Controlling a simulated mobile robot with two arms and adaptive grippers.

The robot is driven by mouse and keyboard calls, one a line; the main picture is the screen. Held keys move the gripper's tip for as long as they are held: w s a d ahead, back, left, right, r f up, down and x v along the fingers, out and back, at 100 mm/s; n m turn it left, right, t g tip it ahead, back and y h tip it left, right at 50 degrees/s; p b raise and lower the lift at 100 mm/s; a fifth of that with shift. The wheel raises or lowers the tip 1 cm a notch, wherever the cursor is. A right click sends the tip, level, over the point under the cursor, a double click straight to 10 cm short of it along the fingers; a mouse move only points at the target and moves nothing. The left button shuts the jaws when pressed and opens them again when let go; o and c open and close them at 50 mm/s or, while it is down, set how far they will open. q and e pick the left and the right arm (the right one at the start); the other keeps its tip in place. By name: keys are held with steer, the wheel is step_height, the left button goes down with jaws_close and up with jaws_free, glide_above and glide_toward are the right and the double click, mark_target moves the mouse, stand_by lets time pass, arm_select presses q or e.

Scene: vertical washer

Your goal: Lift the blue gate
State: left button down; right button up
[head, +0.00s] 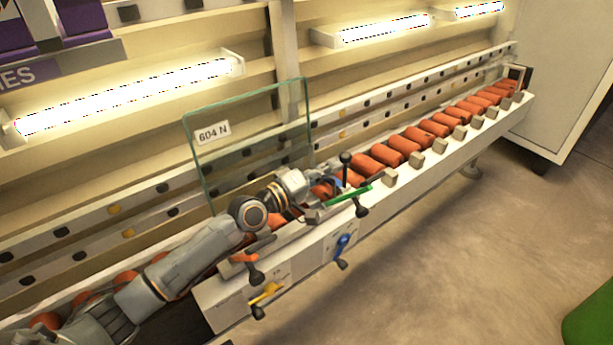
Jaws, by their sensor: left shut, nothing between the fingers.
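My left arm comes in from the lower left along the conveyor. My left gripper (325,190) is at the conveyor's front rail, shut and empty, beside a small blue piece (338,183) and an upright black knob (346,159). I cannot tell whether it touches the blue piece. A blue lever (342,244) with a dark knob hangs on the white front panel, below and right of the gripper. No larger blue gate is plain to see; the gripper hides part of this area. My right gripper is not in view.
A green lever (347,197), an orange lever (245,260) and a yellow lever (267,294) stick out nearby. A glass pane (250,125) labelled 604 N stands behind my arm. Orange rollers (420,137) line the conveyor.

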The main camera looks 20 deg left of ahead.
arm_select(q)
steer(key=v, duration=0.9)
steer(key=shift+s+a, duration=0.2)
steer(key=shift+s, duration=0.15)
steer(key=shift+a+f, duration=0.1)
steer(key=s+a+n+b, duration=0.1)
steer(key=a, duration=0.2)
steer(key=a+n+b, duration=0.2)
steer(key=a, duration=0.2)
steer(key=s+a+f+n+b, duration=0.1)
steer(key=a, duration=0.2)
steer(key=shift+s+a, duration=0.3)
steer(key=shift+s, duration=0.1)
steer(key=shift+s+a+r+b, duration=0.2)
steer(key=shift+s+a+b, duration=0.05)
steer(key=shift+a+b, duration=0.05)
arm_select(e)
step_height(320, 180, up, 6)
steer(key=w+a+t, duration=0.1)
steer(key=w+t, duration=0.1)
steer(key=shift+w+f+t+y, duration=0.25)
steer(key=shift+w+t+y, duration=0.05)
